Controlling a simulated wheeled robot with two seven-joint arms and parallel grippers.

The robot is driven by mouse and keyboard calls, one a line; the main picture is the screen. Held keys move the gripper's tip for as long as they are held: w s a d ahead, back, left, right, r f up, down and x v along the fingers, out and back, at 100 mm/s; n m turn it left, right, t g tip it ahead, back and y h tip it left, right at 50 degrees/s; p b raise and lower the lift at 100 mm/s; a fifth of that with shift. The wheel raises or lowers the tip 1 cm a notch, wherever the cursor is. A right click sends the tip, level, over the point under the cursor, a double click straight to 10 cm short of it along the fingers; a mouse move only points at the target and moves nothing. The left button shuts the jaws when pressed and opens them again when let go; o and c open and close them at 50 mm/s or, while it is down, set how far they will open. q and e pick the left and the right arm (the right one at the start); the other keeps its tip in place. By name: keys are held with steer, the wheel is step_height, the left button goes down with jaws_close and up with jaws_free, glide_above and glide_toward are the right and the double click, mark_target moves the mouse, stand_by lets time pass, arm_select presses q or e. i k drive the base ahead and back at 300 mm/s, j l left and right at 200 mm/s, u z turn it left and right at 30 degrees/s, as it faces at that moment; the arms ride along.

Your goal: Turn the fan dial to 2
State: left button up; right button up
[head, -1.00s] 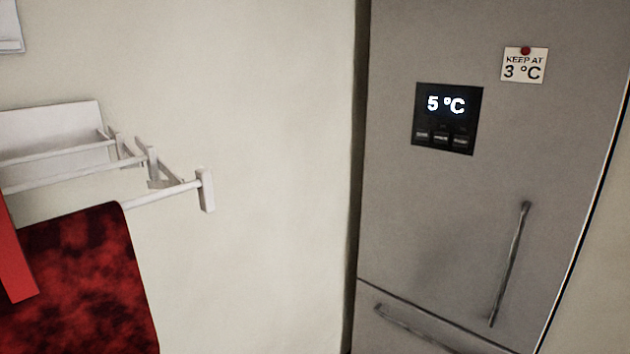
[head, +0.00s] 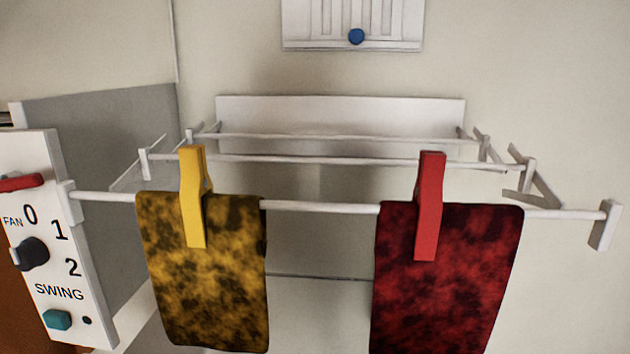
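The fan dial (head: 32,253) is a dark round knob on a white control panel (head: 85,285) at the left edge of the head view. I cannot tell for certain which mark the knob points at. Below it are the word SWING, a teal button (head: 57,319) and a small dark dot. A red bar-shaped part (head: 22,183) sits above the dial. Neither of my grippers is in view.
A white wall drying rack (head: 330,207) spans the middle. A yellow-brown cloth (head: 205,290) under a yellow clip (head: 191,200) and a dark red cloth (head: 445,300) under a red clip (head: 430,205) hang from it. A white panel with a blue knob (head: 356,36) is above.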

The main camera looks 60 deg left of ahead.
mark_target(32, 253)
steer(key=k+u, duration=0.1)
steer(key=u, duration=2.55)
steer(key=k+l+u, duration=0.15)
steer(key=k+l, duration=0.15)
steer(key=l, duration=0.15)
steer(key=k+l+u, duration=0.1)
steer(key=k+l, duration=0.25)
steer(key=l, duration=0.1)
